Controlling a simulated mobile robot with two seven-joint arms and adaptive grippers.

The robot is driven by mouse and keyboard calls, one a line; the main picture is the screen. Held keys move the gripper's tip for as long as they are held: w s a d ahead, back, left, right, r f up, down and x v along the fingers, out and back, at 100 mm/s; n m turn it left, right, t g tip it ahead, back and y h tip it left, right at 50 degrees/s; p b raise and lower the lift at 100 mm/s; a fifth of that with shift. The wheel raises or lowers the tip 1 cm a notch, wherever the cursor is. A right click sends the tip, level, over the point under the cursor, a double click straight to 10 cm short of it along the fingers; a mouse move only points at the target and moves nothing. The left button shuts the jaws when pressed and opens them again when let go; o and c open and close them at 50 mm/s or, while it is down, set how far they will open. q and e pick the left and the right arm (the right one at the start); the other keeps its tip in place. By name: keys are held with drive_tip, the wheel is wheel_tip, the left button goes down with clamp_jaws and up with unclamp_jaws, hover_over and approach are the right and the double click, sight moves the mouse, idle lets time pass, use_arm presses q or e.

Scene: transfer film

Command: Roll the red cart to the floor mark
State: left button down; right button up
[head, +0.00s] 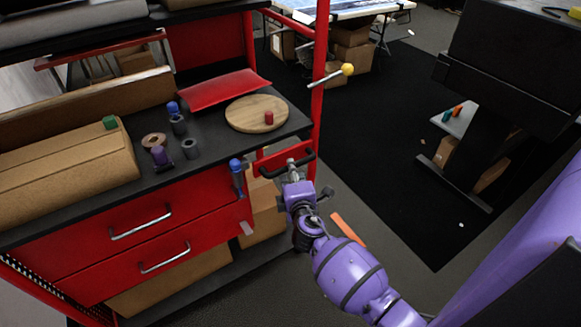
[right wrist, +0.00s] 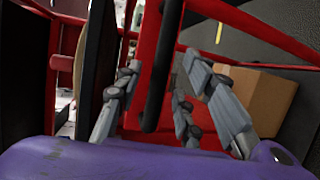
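The red cart (head: 190,217) stands at the left in the head view, with a black top, two drawers with metal handles and red posts. A black handle bar (head: 270,172) is on its right end. My right gripper (head: 292,170) is at this bar. In the right wrist view, its fingers are spread on either side of the black bar (right wrist: 161,65), with gaps visible, so it looks open around the bar. An orange strip (head: 348,230) lies on the floor right of the cart; I cannot tell whether it is the floor mark. My left gripper is not in view.
A dark stand (head: 470,160) and a table with boxes (head: 350,55) stand beyond.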

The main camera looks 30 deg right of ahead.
drive_tip(key=shift+x, duration=1.7)
clamp_jaws()
